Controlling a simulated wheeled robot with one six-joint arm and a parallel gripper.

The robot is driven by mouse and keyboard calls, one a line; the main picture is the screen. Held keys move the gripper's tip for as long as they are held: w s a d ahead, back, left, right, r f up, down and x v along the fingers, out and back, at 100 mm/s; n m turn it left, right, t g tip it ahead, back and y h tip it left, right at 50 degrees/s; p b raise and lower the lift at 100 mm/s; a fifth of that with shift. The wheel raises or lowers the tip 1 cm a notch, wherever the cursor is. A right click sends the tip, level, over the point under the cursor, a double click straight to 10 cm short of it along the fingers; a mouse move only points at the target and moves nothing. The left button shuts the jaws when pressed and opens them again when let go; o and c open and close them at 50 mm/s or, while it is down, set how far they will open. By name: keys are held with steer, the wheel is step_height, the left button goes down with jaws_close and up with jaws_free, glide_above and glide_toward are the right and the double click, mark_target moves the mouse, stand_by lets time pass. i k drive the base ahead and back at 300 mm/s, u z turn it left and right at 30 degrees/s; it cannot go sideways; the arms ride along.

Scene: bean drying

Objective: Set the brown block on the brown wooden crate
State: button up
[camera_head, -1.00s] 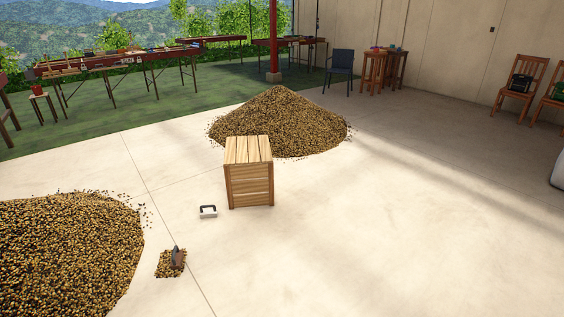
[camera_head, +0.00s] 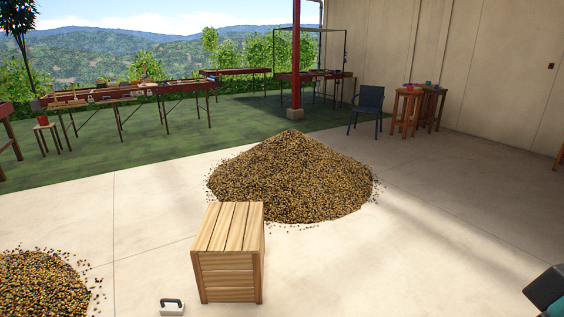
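The brown wooden crate (camera_head: 229,279) stands on the concrete floor at the lower middle, its slatted top bare. I cannot make out a brown block for certain. Several small brown and tan items lie on the long red drying table (camera_head: 178,87) at the back left, too small to tell apart. My gripper is not clearly in view. A dark and teal shape at the lower right edge may be part of my arm.
A large bean pile (camera_head: 290,180) lies right behind the crate. Another pile (camera_head: 40,285) is at the lower left. A white hand tool with a dark handle (camera_head: 172,306) lies left of the crate. A blue chair (camera_head: 367,108) and wooden stools (camera_head: 407,112) stand farther back. Floor to the right is open.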

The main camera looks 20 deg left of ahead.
mark_target(234, 213)
steer(key=u, duration=0.45)
steer(key=i, duration=1.15)
steer(key=u, duration=1.9)
steer(key=i, duration=1.15)
steer(key=u, duration=1)
steer(key=i, duration=0.2)
